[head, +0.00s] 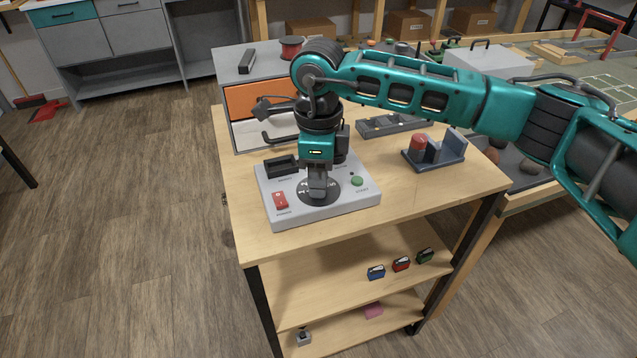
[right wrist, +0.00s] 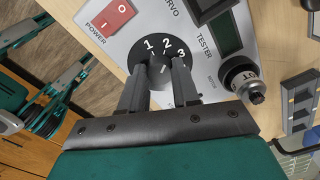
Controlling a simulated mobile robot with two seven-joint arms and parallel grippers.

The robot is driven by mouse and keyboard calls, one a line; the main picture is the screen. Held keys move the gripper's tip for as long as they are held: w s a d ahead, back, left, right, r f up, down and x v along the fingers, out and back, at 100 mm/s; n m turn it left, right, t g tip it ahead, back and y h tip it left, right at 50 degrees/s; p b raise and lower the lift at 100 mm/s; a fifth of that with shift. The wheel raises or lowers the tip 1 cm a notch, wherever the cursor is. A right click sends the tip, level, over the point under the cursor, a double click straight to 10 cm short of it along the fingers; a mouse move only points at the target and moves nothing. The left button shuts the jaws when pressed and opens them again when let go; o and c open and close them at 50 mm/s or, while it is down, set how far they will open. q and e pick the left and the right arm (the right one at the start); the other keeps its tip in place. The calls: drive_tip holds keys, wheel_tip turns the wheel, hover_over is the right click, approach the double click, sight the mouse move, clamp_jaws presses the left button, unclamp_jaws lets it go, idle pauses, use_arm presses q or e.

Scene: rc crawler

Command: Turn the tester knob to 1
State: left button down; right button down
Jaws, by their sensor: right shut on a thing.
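The tester (head: 338,206) is a light grey box on the wooden workbench top. It also shows in the right wrist view (right wrist: 143,33). Its round black dial carries the numbers 1, 2 and 3, with the knob (right wrist: 162,71) in the middle. A small white mark on the knob appears to point about at 2. My right gripper (head: 317,194) reaches down onto the dial from above and is shut on the knob. In the right wrist view its two fingers (right wrist: 158,92) stand on either side of the knob and hide part of it.
The tester carries a red power switch (head: 280,201), a black slot (head: 281,166) and a green button (head: 357,181). A dark holder (head: 447,158) with a red-topped part stands to the right. A drawer unit (head: 257,100) stands behind. The bench top's front right is clear.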

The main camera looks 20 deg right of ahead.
drive_tip(key=shift+f+n+b, duration=0.15)
drive_tip(key=shift+n+b, duration=0.45)
drive_tip(key=shift+n, duration=0.3)
drive_tip(key=shift+n+b, duration=0.55)
drive_tip(key=shift+n, duration=0.35)
drive_tip(key=n+b, duration=0.1)
drive_tip(key=n, duration=0.2)
drive_tip(key=shift+b, duration=0.4)
drive_tip(key=shift+n+b, duration=0.35)
drive_tip(key=shift+n, duration=0.65)
use_arm(q)
drive_tip(key=shift+w+d+f+h, duration=0.2)
drive_tip(key=shift+w+d+f, duration=0.2)
drive_tip(key=shift+d, duration=0.25)
drive_tip(key=shift+w+d+f+h, duration=0.2)
drive_tip(key=shift+w+d+f, duration=0.1)
drive_tip(key=shift+w+d, duration=0.25)
use_arm(e)
drive_tip(key=shift+n, duration=0.3)
use_arm(q)
drive_tip(key=shift+d+r, duration=0.1)
drive_tip(key=shift+r, duration=0.05)
use_arm(e)
drive_tip(key=shift+r, duration=0.2)
